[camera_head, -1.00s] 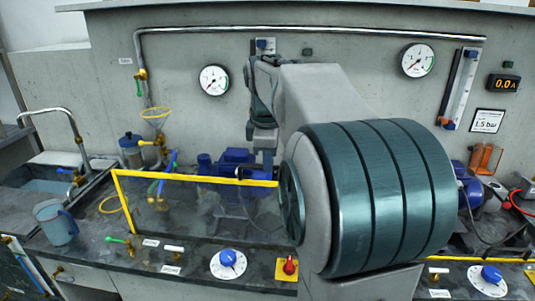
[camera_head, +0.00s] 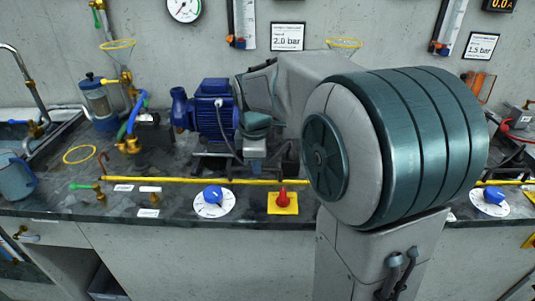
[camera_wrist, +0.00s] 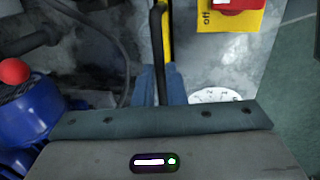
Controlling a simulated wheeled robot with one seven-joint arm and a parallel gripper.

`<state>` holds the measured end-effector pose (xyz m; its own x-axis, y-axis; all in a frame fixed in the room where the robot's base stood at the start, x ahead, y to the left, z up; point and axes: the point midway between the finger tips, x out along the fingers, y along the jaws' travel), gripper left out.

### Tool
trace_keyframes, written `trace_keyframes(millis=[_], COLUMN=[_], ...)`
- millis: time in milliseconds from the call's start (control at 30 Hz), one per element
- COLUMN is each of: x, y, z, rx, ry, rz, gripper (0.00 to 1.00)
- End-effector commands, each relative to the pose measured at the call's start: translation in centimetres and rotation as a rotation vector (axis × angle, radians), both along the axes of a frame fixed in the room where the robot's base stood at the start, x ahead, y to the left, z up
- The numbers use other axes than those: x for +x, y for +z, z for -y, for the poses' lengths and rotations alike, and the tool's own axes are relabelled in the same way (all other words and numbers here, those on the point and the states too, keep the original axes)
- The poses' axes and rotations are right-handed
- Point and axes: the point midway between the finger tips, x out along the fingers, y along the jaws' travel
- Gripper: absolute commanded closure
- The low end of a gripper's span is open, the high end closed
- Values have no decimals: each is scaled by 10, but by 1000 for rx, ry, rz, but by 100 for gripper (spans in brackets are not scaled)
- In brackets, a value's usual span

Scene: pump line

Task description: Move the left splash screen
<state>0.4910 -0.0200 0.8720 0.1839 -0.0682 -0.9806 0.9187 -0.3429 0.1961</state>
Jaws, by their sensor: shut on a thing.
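The left splash screen (camera_head: 165,180) shows in the head view as a thin yellow strip along the bench, behind the dials. I cannot make out its clear pane, and it looks lowered flat or seen edge-on. In the wrist view its yellow edge (camera_wrist: 167,32) runs beside a dark bar, seemingly its handle (camera_wrist: 157,40). My gripper (camera_wrist: 160,86) has its blue fingers closed around this bar. In the head view my wrist is low over the bench, right of the blue pump (camera_head: 213,115), and the fingertips are hard to make out.
A red knob on a yellow plate (camera_head: 282,202) and a white dial with a blue knob (camera_head: 213,201) sit in front of the strip. Valves and hoses (camera_head: 133,125) stand at left, near a blue-grey jug (camera_head: 15,178). My arm hides the right-middle bench.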

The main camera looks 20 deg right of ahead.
Motion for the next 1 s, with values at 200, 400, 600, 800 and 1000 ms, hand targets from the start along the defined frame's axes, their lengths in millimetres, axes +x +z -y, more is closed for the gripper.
trace_keyframes(millis=[200,400,600,800,1000], x=[1,1,1,0,-4], y=[-4,-5,-4,0,30], z=[-2,-1,-1,-1,-3], rx=[-1,1,-1,0,0], ry=[6,4,3,3,3], rz=[3,-1,0,1,5], gripper=[100,84,67,67,67])
